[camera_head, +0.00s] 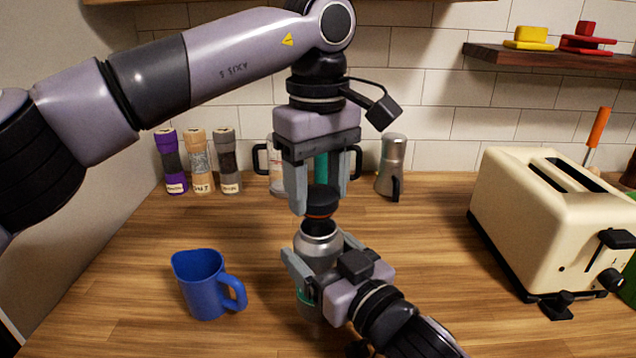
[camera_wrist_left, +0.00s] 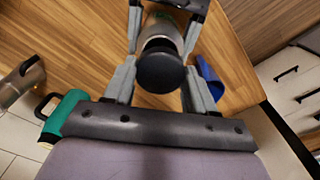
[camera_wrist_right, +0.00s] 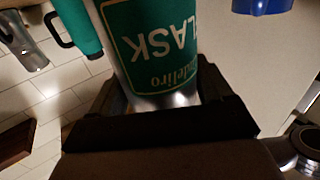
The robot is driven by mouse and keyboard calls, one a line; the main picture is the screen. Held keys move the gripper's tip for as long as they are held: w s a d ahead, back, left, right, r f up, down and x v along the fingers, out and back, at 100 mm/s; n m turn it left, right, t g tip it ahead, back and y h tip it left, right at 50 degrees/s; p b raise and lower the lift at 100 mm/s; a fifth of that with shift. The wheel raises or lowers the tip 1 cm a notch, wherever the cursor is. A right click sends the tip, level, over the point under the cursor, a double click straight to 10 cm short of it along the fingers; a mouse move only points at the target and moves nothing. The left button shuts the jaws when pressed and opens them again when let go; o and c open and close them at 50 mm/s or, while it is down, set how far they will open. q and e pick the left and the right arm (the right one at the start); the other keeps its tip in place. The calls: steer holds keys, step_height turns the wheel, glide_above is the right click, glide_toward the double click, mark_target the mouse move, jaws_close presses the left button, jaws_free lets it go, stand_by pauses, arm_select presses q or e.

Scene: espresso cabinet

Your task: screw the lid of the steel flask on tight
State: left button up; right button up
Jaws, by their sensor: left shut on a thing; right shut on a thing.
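The steel flask (camera_head: 317,240) stands upright in the middle of the counter, with a green label that fills much of the right wrist view (camera_wrist_right: 155,50). My right gripper (camera_head: 325,265) is shut around its body below the shoulder. The black lid (camera_head: 321,198), with an orange ring under it, is upright right over the flask's mouth. My left gripper (camera_head: 320,205) points down and is shut on the lid; the lid also shows between its fingers in the left wrist view (camera_wrist_left: 160,73). I cannot tell whether the lid's thread touches the neck.
A blue mug (camera_head: 200,287) stands at the front left. A cream toaster (camera_head: 545,220) is on the right. Several spice jars (camera_head: 198,162), a glass press (camera_head: 277,165) and a moka pot (camera_head: 392,165) stand at the back. The counter between mug and flask is clear.

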arm_select(q)
steer(key=shift+f, duration=0.1)
steer(key=shift+f, duration=0.8)
steer(key=shift+f, duration=0.6)
arm_select(e)
jaws_close()
arm_select(q)
steer(key=m, duration=1.7)
